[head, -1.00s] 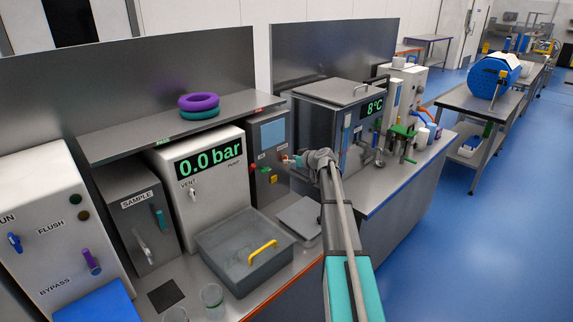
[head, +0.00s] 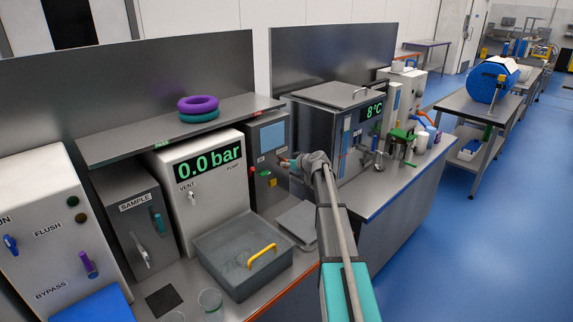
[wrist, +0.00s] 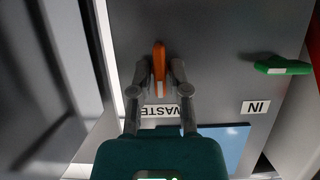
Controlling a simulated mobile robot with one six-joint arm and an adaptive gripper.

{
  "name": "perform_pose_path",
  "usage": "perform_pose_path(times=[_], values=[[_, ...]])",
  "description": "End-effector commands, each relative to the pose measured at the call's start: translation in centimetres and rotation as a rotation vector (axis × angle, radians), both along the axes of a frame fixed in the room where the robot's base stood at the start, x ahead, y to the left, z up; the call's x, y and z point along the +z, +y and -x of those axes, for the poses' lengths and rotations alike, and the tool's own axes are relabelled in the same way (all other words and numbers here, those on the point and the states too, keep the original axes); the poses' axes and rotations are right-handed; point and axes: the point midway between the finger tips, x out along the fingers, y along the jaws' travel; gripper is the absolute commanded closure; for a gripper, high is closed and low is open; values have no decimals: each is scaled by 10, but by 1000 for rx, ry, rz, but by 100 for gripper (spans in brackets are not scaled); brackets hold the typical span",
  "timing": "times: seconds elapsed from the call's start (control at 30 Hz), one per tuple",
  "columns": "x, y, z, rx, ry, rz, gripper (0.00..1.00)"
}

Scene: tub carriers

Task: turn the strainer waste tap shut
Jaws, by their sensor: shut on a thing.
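The waste tap has an orange lever handle (wrist: 159,62) on a grey panel, seen upside down in the wrist view. The lever lies lengthwise up and down in that picture, above the WASTE label (wrist: 160,111). My gripper (wrist: 160,68) is shut on the lever, one finger on each side. In the head view my gripper (head: 288,163) is at the strainer's grey cabinet (head: 268,132), and the orange lever is mostly hidden there. A green tap (wrist: 283,66) beside the IN label (wrist: 256,107) lies crosswise to the orange lever, apart from my gripper.
A grey tub (head: 240,277) with a yellow handle stands in front of the 0.0 bar unit (head: 202,185). The chiller showing 8°C (head: 335,135) stands close on the right of my arm. A shelf (head: 150,140) with purple and teal rings is at the left.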

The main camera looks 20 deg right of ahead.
Motion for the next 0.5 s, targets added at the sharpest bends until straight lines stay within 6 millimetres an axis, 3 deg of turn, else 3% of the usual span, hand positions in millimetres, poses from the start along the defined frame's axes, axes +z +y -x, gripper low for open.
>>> perform_pose_path(times=[0.5], values=[[0,0,-1,0,15,-48,100]])
